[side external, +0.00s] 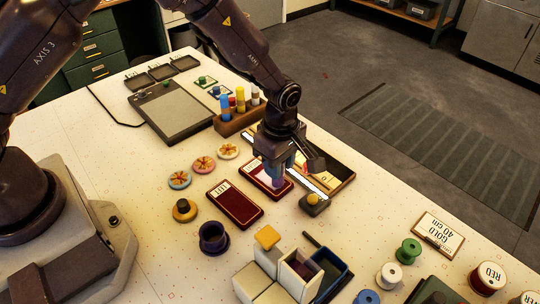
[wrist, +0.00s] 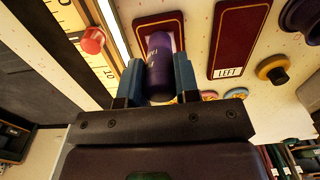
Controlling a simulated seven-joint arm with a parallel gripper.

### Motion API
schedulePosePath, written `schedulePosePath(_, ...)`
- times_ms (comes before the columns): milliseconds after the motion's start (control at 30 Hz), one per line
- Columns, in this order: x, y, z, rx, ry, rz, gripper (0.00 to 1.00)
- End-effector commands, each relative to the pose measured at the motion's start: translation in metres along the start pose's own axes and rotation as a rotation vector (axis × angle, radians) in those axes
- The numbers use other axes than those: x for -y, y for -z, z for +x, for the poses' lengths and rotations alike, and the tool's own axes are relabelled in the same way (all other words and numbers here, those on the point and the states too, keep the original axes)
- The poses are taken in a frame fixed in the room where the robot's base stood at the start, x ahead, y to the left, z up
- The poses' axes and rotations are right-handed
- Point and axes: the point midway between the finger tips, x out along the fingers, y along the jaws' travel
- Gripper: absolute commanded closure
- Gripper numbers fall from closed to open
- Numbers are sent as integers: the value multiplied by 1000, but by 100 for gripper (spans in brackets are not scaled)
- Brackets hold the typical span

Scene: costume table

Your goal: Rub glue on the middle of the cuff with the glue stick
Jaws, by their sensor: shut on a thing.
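My gripper (wrist: 160,82) is shut on a purple glue stick (wrist: 163,65), which stands between its blue fingers. The stick's far end is over a pale patch on a dark red cuff (wrist: 147,21) with a gold border. Whether the end touches the patch is hidden. In the side view my gripper (side external: 276,172) is low over the middle of this cuff (side external: 251,172) and hides part of it. A second red cuff (side external: 235,209) lies beside it, with a label that reads LEFT in the wrist view (wrist: 228,72).
A wooden rack (side external: 229,126) with several coloured sticks stands behind my gripper. A ruler tray (side external: 343,178) lies close on the right. A red cap (wrist: 92,40) shows near the ruler. Rosettes (side external: 204,164), a dark cup (side external: 213,238) and boxes (side external: 262,288) stand nearby.

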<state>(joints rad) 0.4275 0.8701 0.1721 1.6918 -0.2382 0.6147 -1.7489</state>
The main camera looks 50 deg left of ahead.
Motion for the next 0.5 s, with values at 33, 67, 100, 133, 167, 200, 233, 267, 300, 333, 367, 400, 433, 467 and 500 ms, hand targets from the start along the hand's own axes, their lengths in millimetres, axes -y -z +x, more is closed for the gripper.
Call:
schedulePosePath(33,0,-6,0,0,0,3,94)
schedulePosePath(67,0,-8,0,0,0,3,94)
schedulePosePath(100,0,-12,0,0,0,2,94)
schedulePosePath(133,0,-15,0,0,0,1,94)
schedulePosePath(167,0,-13,-3,1,-1,-1,94)
schedulePosePath(200,0,-13,-10,2,-3,-1,94)
schedulePosePath(233,0,-13,-18,3,-5,-1,94)
schedulePosePath(267,0,-13,-22,2,-3,0,94)
schedulePosePath(300,1,-13,-24,1,-1,0,94)
schedulePosePath(333,1,-13,-27,1,-1,0,94)
schedulePosePath(367,1,-13,-29,1,-1,0,94)
schedulePosePath(400,1,-13,-33,1,-2,0,94)
schedulePosePath(433,1,-12,-36,1,-2,0,94)
schedulePosePath(467,1,-12,-38,1,-1,0,94)
schedulePosePath(500,1,-12,-42,1,-1,0,94)
